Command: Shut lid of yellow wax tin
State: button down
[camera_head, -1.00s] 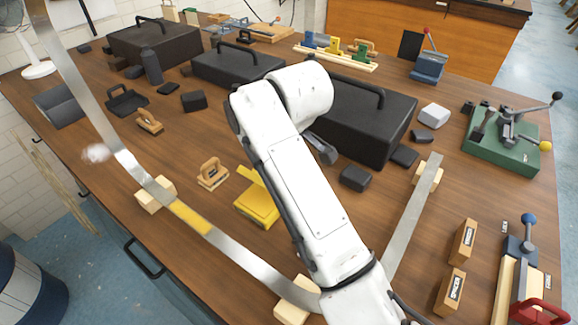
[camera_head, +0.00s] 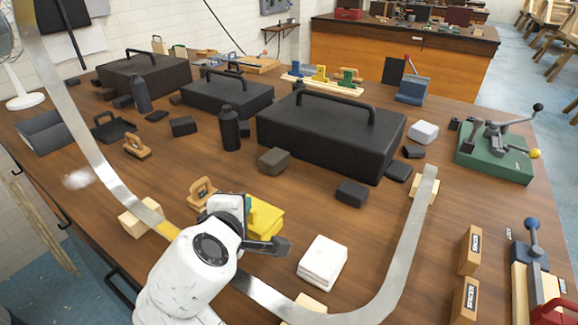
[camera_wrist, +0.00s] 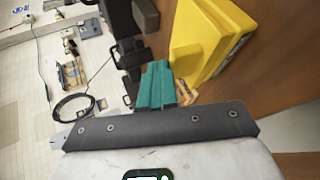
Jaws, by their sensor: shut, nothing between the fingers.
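The yellow wax tin (camera_head: 268,222) sits on the wooden bench, partly hidden behind my wrist in the head view. In the wrist view its yellow side (camera_wrist: 192,38) fills the upper right. I cannot tell how far its lid stands open. My gripper (camera_wrist: 157,72) has teal fingers pressed together with nothing between them. The fingers are close beside the tin; the frames do not show clearly whether they touch it. In the head view my arm hides most of the gripper.
A bent metal strip (camera_head: 405,225) curves around the front of the tin. A folded white cloth (camera_head: 323,262) lies to its right. A wooden-handled block (camera_head: 200,191) stands close at its left. Dark cases (camera_head: 330,132) and a black bottle (camera_head: 229,128) stand behind.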

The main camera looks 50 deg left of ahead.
jog(key=shift+s+f, duration=0.35)
jog(key=shift+f, duration=0.15)
jog(key=shift+d+f, duration=0.1)
dwell(0.3)
jog(key=w+a+r+p+v, duration=0.1)
jog(key=r+p+v, duration=0.1)
jog(key=v, duration=0.9)
jog(key=shift+s+d+r+p, duration=0.3)
jog(key=shift+r+p, duration=0.1)
jog(key=shift+r, duration=0.1)
